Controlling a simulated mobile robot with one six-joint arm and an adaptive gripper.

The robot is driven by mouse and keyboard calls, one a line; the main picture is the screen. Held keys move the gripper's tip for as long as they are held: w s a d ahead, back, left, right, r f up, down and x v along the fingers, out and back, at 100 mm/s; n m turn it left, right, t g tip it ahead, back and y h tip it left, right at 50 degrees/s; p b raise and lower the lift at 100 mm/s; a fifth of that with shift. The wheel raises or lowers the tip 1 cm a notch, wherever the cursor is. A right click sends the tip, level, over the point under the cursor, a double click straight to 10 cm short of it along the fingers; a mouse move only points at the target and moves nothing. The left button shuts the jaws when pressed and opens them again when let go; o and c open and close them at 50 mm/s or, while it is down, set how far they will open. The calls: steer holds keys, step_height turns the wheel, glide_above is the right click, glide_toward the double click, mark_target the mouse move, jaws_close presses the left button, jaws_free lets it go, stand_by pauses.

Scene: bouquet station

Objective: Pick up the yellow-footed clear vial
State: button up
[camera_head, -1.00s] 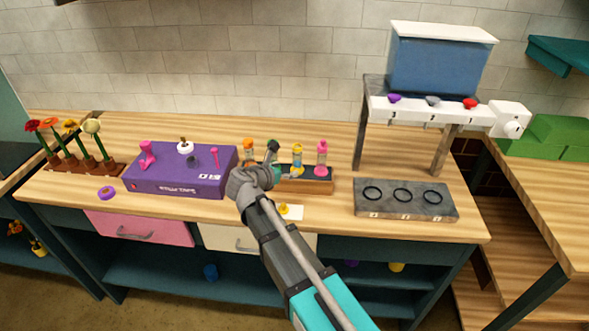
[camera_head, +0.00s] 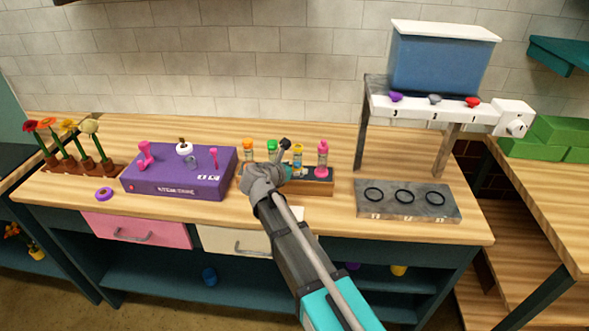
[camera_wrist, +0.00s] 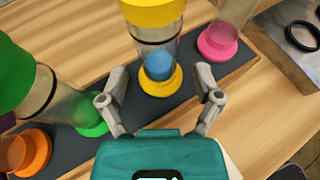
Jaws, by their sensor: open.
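The yellow-footed clear vial (camera_wrist: 158,60) stands in the middle of the wrist view, with a yellow cap, a dark ring, and something blue low inside. It also shows in the head view (camera_head: 298,158), upright on the rack. My gripper (camera_wrist: 160,98) is open and empty, its fingertips to the left and right just on the near side of the vial's yellow foot. In the head view my gripper (camera_head: 286,160) is by the rack, partly hiding the vial's lower part. Whether a finger touches the vial cannot be told.
On the dark-topped rack (camera_head: 318,187), a green-footed vial (camera_wrist: 50,95) and an orange-footed vial (camera_wrist: 25,150) stand left, a pink-footed vial (camera_wrist: 222,30) right. A purple box (camera_head: 180,185) lies left; a grey ring plate (camera_head: 440,203) lies right. A white card (camera_head: 297,213) is partly hidden.

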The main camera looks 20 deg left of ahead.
steer(key=shift+x, duration=0.8)
steer(key=shift+s, duration=0.1)
jaws_close()
